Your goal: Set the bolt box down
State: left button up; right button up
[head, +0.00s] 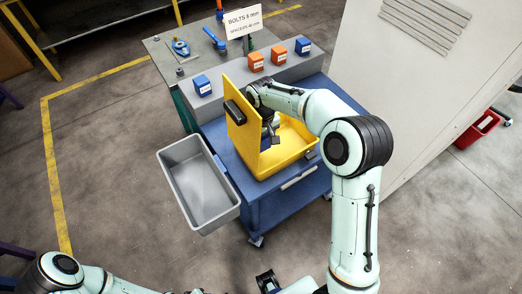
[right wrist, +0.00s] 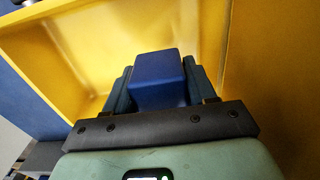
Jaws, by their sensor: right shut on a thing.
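A dark blue box (right wrist: 160,80), which I take for the bolt box, sits between the fingers of my right gripper (right wrist: 163,88) in the right wrist view. The gripper is shut on it. In the head view my right gripper (head: 271,132) reaches down inside a yellow bin (head: 293,150), behind its tall near-left wall. The held box is mostly hidden there. The wrist view shows yellow bin surfaces around it; I cannot tell whether the box touches the floor. My left arm runs along the bottom left edge, and its fingers cannot be made out.
The yellow bin stands on a blue cart (head: 262,210). A grey tub (head: 198,186) is at its left. Blue boxes (head: 202,85) and orange boxes (head: 256,62) stand on a grey shelf behind, under a sign (head: 243,22). A pale cabinet (head: 400,90) is close on the right.

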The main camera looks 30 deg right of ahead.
aim_at(261, 156)
notch_tip(261, 156, down, 5)
jog(key=shift+r, duration=0.1)
jog(key=shift+a+f, duration=0.2)
jog(key=shift+f, duration=0.25)
jog(key=shift+f, duration=0.2)
jog(key=o, duration=1.1)
jog(key=shift+r, duration=0.1)
notch_tip(261, 156, up, 12)
jog(key=shift+r+p, duration=0.1)
jog(key=shift+p, duration=0.35)
